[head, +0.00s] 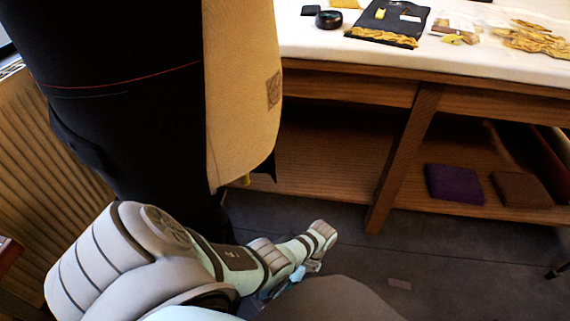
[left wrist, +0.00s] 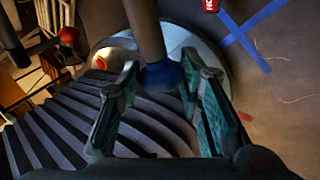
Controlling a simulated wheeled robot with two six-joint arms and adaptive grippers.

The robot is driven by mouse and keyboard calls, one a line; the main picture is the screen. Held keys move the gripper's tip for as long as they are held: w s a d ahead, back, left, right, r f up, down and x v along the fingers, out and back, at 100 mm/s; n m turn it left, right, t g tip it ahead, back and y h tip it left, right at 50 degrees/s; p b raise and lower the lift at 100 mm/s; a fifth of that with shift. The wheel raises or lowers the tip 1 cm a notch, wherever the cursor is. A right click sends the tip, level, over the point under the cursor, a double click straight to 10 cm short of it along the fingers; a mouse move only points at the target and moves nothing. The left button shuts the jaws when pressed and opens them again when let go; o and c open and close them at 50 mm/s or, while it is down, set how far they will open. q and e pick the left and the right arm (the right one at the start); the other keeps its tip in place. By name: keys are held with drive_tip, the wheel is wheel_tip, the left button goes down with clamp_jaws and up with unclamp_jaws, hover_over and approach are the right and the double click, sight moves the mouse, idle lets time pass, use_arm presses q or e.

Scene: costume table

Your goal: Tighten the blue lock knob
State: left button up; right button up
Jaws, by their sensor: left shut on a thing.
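The blue lock knob (left wrist: 162,76) shows in the left wrist view, at the lower end of a grey-brown post (left wrist: 146,28). My left gripper (left wrist: 160,66) has one green finger on each side of the knob and is shut on it. The exact contact of the fingertips is hard to see. In the head view my left arm reaches down under the large black garment form with a tan panel (head: 243,90). The knob cannot be made out there. My right gripper is in neither view.
A wooden table (head: 345,85) with a white top stands at the right, with costume pieces on it and a purple folded cloth (head: 455,184) on its shelf. A tan ribbed panel (head: 50,150) is at the left. Blue tape (left wrist: 240,32) crosses the floor.

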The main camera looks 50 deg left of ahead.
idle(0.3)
use_arm(q)
drive_tip(key=o, duration=1.1)
drive_tip(key=v, duration=0.7)
drive_tip(key=shift+w+r, duration=0.1)
drive_tip(key=shift+w, duration=0.1)
